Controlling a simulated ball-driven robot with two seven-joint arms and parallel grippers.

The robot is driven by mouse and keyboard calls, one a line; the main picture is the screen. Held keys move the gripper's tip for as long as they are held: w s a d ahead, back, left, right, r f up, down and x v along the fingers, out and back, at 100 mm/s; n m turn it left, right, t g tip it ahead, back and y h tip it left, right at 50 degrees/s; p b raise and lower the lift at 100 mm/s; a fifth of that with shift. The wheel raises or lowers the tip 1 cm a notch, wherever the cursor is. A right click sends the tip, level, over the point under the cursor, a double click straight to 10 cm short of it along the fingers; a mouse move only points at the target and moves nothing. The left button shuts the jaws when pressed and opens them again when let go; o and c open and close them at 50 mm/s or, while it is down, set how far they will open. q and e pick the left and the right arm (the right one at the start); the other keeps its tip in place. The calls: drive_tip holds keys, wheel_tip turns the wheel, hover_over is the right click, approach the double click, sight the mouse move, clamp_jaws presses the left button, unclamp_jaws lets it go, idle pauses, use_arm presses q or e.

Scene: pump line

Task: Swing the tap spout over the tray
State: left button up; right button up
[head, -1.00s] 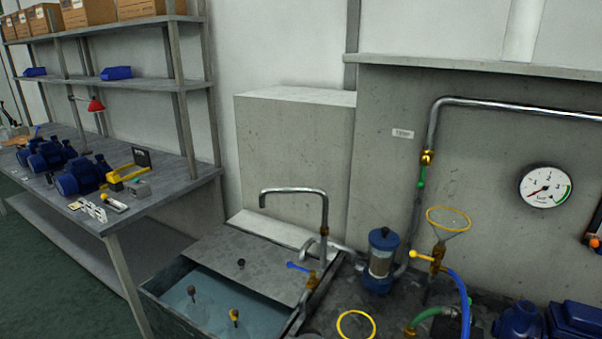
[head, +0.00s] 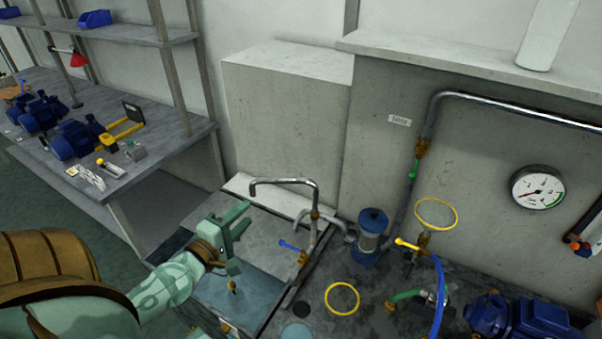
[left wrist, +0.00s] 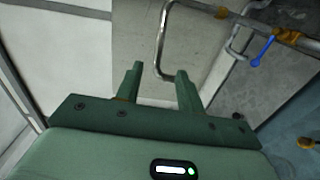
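The tap spout (head: 285,181) is a bent metal pipe rising at the back of the basin, its free end pointing left and turned down. It also shows in the left wrist view (left wrist: 160,55), just beyond and between the finger ends. A flat grey tray-like plate (head: 278,236) covers the back part of the water basin, and the spout's free end is above its back left area. My left gripper (head: 243,216) is open and empty, below and left of the spout, apart from it. It also shows in the left wrist view (left wrist: 158,72). My right gripper is out of view.
A blue-handled valve (head: 292,246) sits by the spout's base. A blue filter canister (head: 371,238), yellow rings (head: 342,299) and hoses stand to the right. A concrete block (head: 285,120) is behind. A workbench (head: 165,150) is at left.

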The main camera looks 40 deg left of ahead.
use_arm(q)
drive_tip(key=p, duration=0.2)
approach(276, 183)
drive_tip(key=w, duration=0.4)
drive_tip(key=shift+n, duration=0.3)
drive_tip(key=w, duration=0.4)
drive_tip(key=w+a, duration=0.1)
drive_tip(key=w, duration=0.2)
drive_tip(key=shift+a+f, duration=0.1)
drive_tip(key=shift+f, duration=0.15)
clamp_jaws()
